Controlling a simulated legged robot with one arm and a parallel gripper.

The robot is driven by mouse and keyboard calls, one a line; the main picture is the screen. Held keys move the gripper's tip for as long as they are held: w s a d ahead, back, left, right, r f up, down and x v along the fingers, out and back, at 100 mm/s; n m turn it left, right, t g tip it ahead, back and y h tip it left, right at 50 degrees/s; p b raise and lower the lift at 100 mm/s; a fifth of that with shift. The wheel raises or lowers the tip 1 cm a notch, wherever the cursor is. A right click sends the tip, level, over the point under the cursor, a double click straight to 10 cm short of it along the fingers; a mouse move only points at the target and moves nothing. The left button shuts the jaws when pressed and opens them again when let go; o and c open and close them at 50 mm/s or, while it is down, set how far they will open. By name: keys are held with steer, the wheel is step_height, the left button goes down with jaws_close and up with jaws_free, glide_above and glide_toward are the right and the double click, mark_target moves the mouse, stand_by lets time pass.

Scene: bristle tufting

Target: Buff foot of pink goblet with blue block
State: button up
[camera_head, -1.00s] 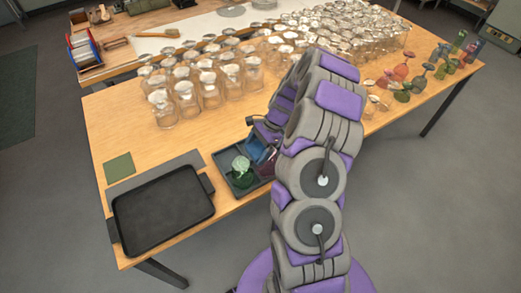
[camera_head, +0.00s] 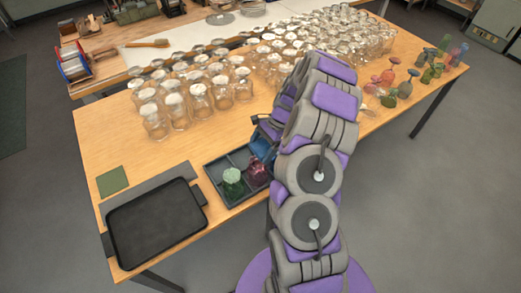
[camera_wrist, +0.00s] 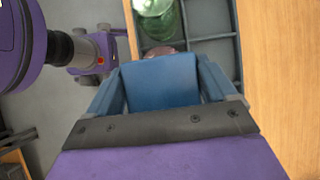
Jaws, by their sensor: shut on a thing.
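My gripper (camera_wrist: 160,72) is shut on the blue block (camera_wrist: 163,82), which sits between its two blue fingers in the wrist view. In the head view the blue block (camera_head: 262,147) shows beside my arm, over the right part of the dark divided tray (camera_head: 213,168). The pink goblet (camera_head: 257,173) stands in that tray, just in front of the block. Only a pink sliver (camera_wrist: 160,50) shows past the block in the wrist view, so I cannot tell whether they touch. The goblet's lower part is not clear.
A green goblet (camera_head: 232,182) stands in the tray, left of the pink one. A black tray (camera_head: 155,222) and green square (camera_head: 112,181) lie at left. Many clear glasses (camera_head: 197,98) crowd the table behind. Coloured goblets (camera_head: 405,88) stand at the right.

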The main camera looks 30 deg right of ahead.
steer(key=p+v, duration=0.2)
steer(key=v, duration=0.2)
steer(key=shift+a+r, duration=0.1)
steer(key=shift+r, duration=0.05)
steer(key=shift+a+r, duration=0.15)
steer(key=shift+r, duration=0.1)
steer(key=shift+a+r, duration=0.1)
steer(key=shift+a, duration=0.55)
steer(key=shift+d, duration=0.1)
